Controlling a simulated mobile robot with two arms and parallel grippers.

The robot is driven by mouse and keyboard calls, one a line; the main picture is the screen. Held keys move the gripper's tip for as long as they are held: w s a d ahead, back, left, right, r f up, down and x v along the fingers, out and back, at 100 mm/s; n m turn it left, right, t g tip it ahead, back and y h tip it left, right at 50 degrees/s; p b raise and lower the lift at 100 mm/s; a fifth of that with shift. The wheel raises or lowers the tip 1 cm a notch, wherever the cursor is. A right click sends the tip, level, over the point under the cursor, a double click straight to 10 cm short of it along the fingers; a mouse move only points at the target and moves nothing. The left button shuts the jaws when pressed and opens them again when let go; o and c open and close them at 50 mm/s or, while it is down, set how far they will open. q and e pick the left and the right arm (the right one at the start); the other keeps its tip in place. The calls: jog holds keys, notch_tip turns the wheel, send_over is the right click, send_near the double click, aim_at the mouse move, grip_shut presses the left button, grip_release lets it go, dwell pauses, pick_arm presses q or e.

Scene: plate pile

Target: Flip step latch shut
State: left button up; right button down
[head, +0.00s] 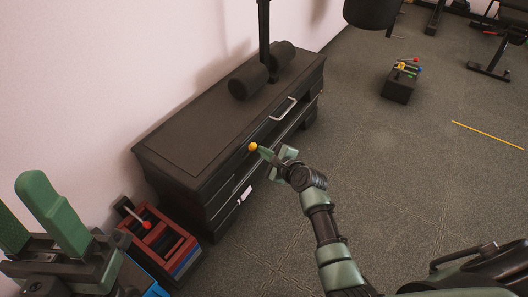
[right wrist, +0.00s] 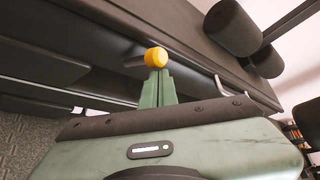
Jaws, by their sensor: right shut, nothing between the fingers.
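A round yellow knob (head: 252,146) sits at the front of a dark cabinet (head: 190,138). It may be the end of the latch; no latch arm is clearly visible. My right gripper (head: 267,154) is shut and empty, its green fingertips right at the knob. In the right wrist view the yellow knob (right wrist: 156,57) shows just beyond the closed fingertips (right wrist: 157,82); I cannot tell whether they touch. My left gripper (head: 38,218) is at the lower left, its two green fingers apart, with nothing between them, far from the knob.
A silver handle (head: 283,109) is on the cabinet front. Black rollers (head: 262,72) on a post stand on the cabinet top. A red-and-black box (head: 155,240) with a red-knobbed lever is beside the cabinet. A black box (head: 398,88) with coloured knobs stands on the open floor.

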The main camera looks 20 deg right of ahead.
jog(key=shift+s+a+r+n+t+h, duration=0.1)
jog(key=shift+s+a+n+t+h, duration=0.15)
jog(key=shift+n+t, duration=0.2)
jog(key=shift+s+a+r+n+t+h, duration=0.1)
jog(key=shift+s+a+n+t+h, duration=0.1)
jog(key=shift+a+n+t, duration=0.25)
jog(key=shift+d, duration=0.1)
